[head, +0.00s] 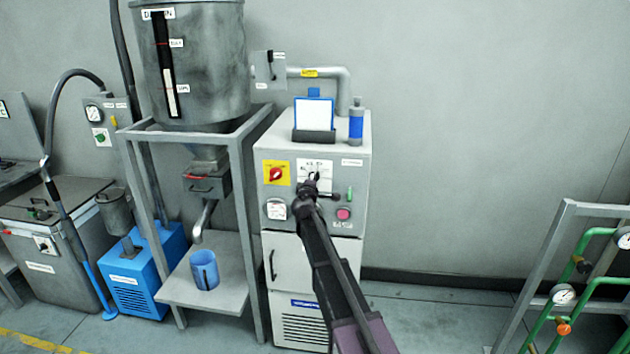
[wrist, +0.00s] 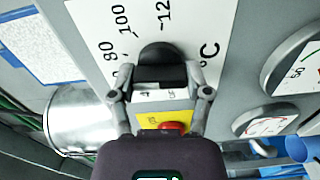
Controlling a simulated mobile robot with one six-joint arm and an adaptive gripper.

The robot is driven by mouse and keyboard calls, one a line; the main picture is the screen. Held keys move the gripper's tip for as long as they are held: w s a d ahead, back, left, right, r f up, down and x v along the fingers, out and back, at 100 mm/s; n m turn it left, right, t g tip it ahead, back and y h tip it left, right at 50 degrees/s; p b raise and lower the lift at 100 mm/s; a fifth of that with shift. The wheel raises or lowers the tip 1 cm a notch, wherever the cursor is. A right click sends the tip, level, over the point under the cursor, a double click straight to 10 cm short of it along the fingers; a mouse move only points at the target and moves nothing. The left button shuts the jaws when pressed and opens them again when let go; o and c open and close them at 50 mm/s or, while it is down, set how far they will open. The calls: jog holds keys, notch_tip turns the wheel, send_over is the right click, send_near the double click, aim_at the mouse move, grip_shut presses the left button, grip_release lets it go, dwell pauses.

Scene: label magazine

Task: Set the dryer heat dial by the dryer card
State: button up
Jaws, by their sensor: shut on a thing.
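The dryer (head: 354,217) is a grey cabinet in the middle of the head view. Its heat dial has a white scale plate (head: 313,163) with a black knob. In the wrist view the plate (wrist: 95,15) reads 80, 100, 120 and °C, and the black knob (wrist: 163,55) sits between my fingers. My gripper (head: 311,185) is shut on the knob; it also shows in the wrist view (wrist: 162,80). The knob's pointer is hard to make out. The dryer card (head: 313,112) stands in a blue frame on top of the dryer; its writing is too small to read.
A red knob on a yellow plate (head: 267,173), a gauge (head: 276,210) and a pink button (head: 343,213) are close around the dial. A blue bottle (head: 356,122) stands beside the card. A hopper (head: 215,75) on a frame is at left; green pipes (head: 583,285) are at right.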

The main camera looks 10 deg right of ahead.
jog(key=shift+m, duration=1.5)
jog(key=o, duration=1.2)
jog(key=shift+c, duration=0.2)
jog(key=shift+s, duration=0.1)
jog(key=v, duration=1.2)
